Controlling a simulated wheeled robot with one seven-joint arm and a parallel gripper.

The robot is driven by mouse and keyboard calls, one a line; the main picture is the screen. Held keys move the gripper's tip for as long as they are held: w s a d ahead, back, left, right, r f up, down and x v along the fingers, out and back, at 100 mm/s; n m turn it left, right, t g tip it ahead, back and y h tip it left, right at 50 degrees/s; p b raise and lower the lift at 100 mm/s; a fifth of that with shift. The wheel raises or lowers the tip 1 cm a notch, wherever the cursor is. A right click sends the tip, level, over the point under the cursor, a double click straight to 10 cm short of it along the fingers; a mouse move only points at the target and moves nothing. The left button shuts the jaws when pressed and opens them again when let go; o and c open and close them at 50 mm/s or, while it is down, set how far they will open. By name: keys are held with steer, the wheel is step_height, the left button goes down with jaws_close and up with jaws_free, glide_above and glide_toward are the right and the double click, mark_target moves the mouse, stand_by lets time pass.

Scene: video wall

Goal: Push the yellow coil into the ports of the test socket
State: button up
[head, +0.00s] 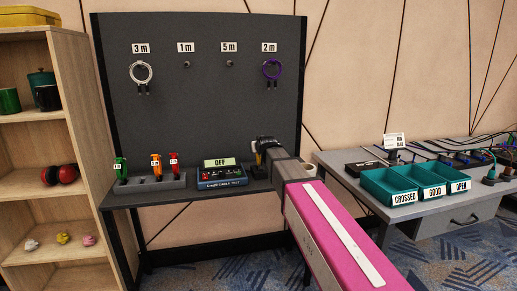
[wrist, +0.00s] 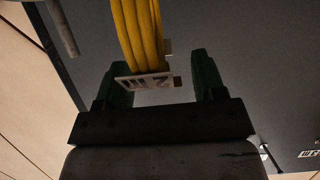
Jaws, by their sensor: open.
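The yellow coil (wrist: 140,35) hangs in the upper middle of the wrist view, with a white tag (wrist: 145,80) whose print I cannot read surely. My gripper (wrist: 163,75) is open; its dark green fingers stand either side of the tag, which is close to the left finger. In the head view my gripper (head: 262,147) is just right of the cable tester, with a small bit of yellow (head: 258,159) under it. The cable tester (head: 222,176) is a blue and black box with a display reading OFF. The coil's plug ends and the socket's ports are hidden by my gripper.
A grey stand (head: 150,185) with green, orange and red tools is left of the tester. Teal bins (head: 392,188) stand on the right table. A wooden shelf (head: 75,130) is at left.

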steer(key=shift+s, duration=0.1)
steer(key=v, duration=1)
steer(key=shift+s, duration=0.3)
steer(key=shift+d+r, duration=0.1)
steer(key=shift+d, duration=0.05)
steer(key=s+d+f+m+g+h, duration=0.1)
steer(key=s+d+f+g, duration=0.2)
steer(key=f, duration=0.4)
steer(key=s+d+f+g+h, duration=0.1)
steer(key=s+d+f, duration=0.1)
steer(key=d+f, duration=0.4)
steer(key=s+d+f+m+g, duration=0.1)
steer(key=s+d+f+g, duration=0.15)
steer(key=f, duration=0.55)
steer(key=s+d+f+g, duration=0.3)
steer(key=s+d+f, duration=0.1)
steer(key=s+f, duration=0.3)
steer(key=s+d+f+m+g+h, duration=0.1)
steer(key=s+d+f+g, duration=0.2)
steer(key=s+d+f, duration=0.2)
steer(key=s+f, duration=0.3)
steer(key=s, duration=0.1)
steer(key=shift+s+d+m, duration=0.3)
steer(key=shift+s+d, duration=0.05)
